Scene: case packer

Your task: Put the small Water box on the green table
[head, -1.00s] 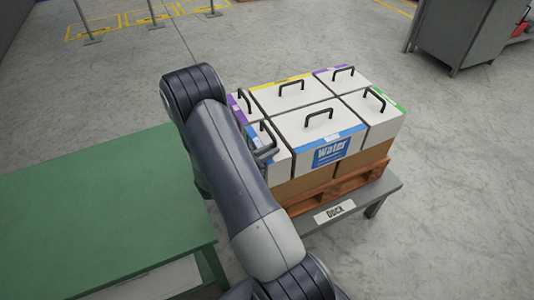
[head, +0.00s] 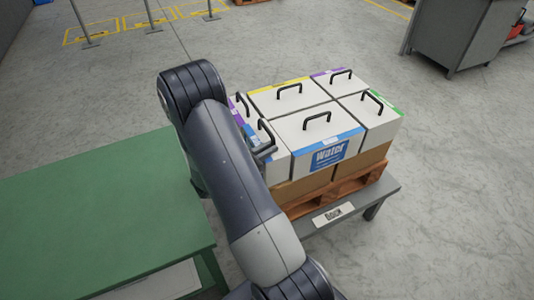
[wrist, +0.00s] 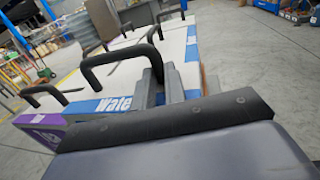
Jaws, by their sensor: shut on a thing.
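The small Water box (head: 280,164) stands at the front left corner of the load, white with a blue band and a black handle. In the wrist view its blue Water label (wrist: 113,104) faces me. My gripper (wrist: 157,88) is shut on the handle of this box. In the head view my arm hides most of the gripper and the left part of the box. The box still stands beside its neighbours, and I cannot tell whether it is lifted. The green table (head: 90,215) is at the left, its visible top bare.
A larger Water box (head: 310,130) stands right beside the small one. Other white boxes with yellow, purple and green bands fill the pallet (head: 345,190) on a grey dock table (head: 385,195). A grey cabinet (head: 455,35) stands at back right. A floor gap separates the tables.

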